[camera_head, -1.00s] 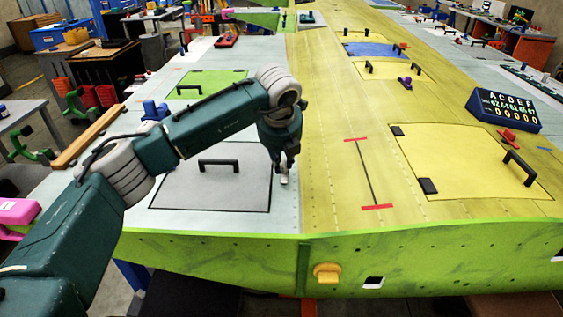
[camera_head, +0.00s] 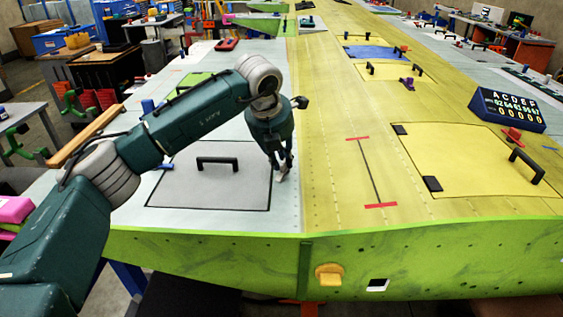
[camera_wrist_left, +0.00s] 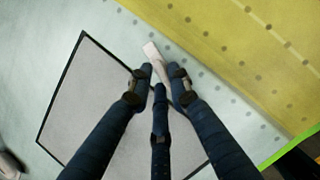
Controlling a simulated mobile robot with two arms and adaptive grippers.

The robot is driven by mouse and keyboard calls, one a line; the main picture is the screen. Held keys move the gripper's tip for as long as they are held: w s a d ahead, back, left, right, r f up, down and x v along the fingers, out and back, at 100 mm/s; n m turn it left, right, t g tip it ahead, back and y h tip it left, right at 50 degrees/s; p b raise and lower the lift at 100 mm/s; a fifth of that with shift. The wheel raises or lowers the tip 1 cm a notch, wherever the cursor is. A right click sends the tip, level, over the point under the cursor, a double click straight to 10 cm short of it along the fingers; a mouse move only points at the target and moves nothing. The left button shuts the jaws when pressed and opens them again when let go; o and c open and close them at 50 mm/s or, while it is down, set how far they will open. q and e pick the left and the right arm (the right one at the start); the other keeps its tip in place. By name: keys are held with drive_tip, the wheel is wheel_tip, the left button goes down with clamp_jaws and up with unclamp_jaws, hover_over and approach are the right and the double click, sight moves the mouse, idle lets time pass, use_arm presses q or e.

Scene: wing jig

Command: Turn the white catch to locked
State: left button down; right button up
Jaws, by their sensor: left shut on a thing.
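The white catch (camera_head: 280,178) is a small pale bar at the right edge of the grey panel, on the pale wing skin. It also shows in the left wrist view (camera_wrist_left: 152,51), where its outer end sticks out past the fingertips. My left gripper (camera_head: 281,166) reaches down from above and is shut on the catch. In the left wrist view the dark fingers of my gripper (camera_wrist_left: 161,78) stand around it and hide its inner end. The catch lies slanted to the panel's black edge line. My right gripper is not in view.
The grey panel (camera_head: 246,193) has a black handle (camera_head: 217,163) standing up left of the gripper. The yellow skin (camera_head: 330,175) to the right is flat and clear near the gripper. The green front edge (camera_head: 220,250) of the wing lies nearer to me.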

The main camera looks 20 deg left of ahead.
use_arm(q)
drive_tip(key=shift+w+r+m+h+b, duration=0.2)
drive_tip(key=shift+m+h, duration=0.1)
drive_tip(key=shift+m, duration=0.45)
drive_tip(key=shift+w+r+m+h+b, duration=0.1)
drive_tip(key=shift+r+m+h+b, duration=0.15)
drive_tip(key=shift+m, duration=0.5)
drive_tip(key=shift+w+a+m+g+h+p, duration=0.1)
drive_tip(key=shift+m+g+h+p, duration=0.15)
drive_tip(key=shift+m, duration=0.55)
drive_tip(key=shift+w+m+g+h+p, duration=0.15)
drive_tip(key=shift+m+h, duration=0.15)
drive_tip(key=shift+m, duration=0.5)
drive_tip(key=shift+m+g+h+p, duration=0.5)
drive_tip(key=shift+m+p, duration=0.3)
drive_tip(key=shift+m, duration=1)
drive_tip(key=shift+w+f+m+g+h+p, duration=0.15)
drive_tip(key=shift+m+g+p, duration=0.3)
drive_tip(key=shift+m, duration=0.5)
drive_tip(key=shift+w+r+m+g+h+p, duration=0.15)
drive_tip(key=shift+m+g+p, duration=0.1)
drive_tip(key=shift+m+p, duration=0.55)
drive_tip(key=shift+s+f, duration=0.1)
drive_tip(key=c, duration=1.8)
unclamp_jaws()
drive_tip(key=shift+o, duration=0.7)
drive_tip(key=shift+s+f, duration=0.15)
drive_tip(key=shift+s, duration=0.05)
